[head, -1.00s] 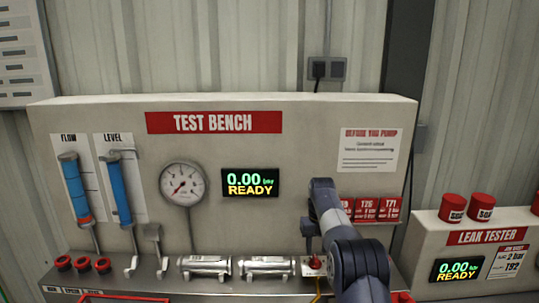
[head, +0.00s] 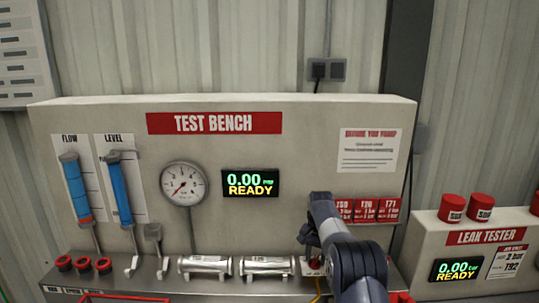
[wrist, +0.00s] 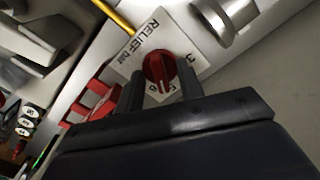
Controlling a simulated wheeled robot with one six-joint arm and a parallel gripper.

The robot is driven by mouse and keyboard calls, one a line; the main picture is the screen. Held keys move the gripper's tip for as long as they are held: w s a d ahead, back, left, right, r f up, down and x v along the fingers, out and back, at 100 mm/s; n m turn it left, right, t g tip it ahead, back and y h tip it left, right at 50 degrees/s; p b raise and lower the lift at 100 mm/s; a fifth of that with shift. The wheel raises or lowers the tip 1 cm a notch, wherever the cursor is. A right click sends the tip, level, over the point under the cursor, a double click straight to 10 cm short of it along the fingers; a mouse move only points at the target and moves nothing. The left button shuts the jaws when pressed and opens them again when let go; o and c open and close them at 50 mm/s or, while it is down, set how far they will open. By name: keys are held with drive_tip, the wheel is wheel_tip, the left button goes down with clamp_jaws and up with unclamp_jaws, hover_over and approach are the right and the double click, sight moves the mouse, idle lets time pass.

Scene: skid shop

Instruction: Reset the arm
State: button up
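My arm (head: 345,250) stands in front of the right part of the test bench (head: 95,118) in the head view, bent over its ledge. The gripper itself is hidden behind my arm there. In the wrist view my gripper (wrist: 163,80) has its two dark fingers apart, one on each side of a red relief knob (wrist: 158,68). The knob sits on a white plate (wrist: 135,55) marked "RELIEF bar". A narrow gap seems to show between knob and fingers. Nothing is held clear of the bench.
The bench display (head: 250,183) reads 0.00 and READY. Two metal cylinders (head: 205,264) lie on the ledge left of my arm. Red cards (head: 365,210) hang close behind my arm. A leak tester (head: 485,237) stands to the right. Open air lies in front of the bench panel.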

drive_tip(key=f+m, duration=0.1)
drive_tip(key=m, duration=0.2)
drive_tip(key=shift+s+f+b, duration=0.2)
drive_tip(key=shift+f+b, duration=0.15)
drive_tip(key=shift+f, duration=0.05)
drive_tip(key=m+b, duration=0.2)
drive_tip(key=m, duration=0.1)
drive_tip(key=r+p, duration=0.1)
drive_tip(key=r, duration=0.3)
drive_tip(key=r+p, duration=0.1)
drive_tip(key=r, duration=0.2)
drive_tip(key=shift+w+p, duration=0.25)
drive_tip(key=shift+p, duration=0.05)
drive_tip(key=shift+r, duration=0.1)
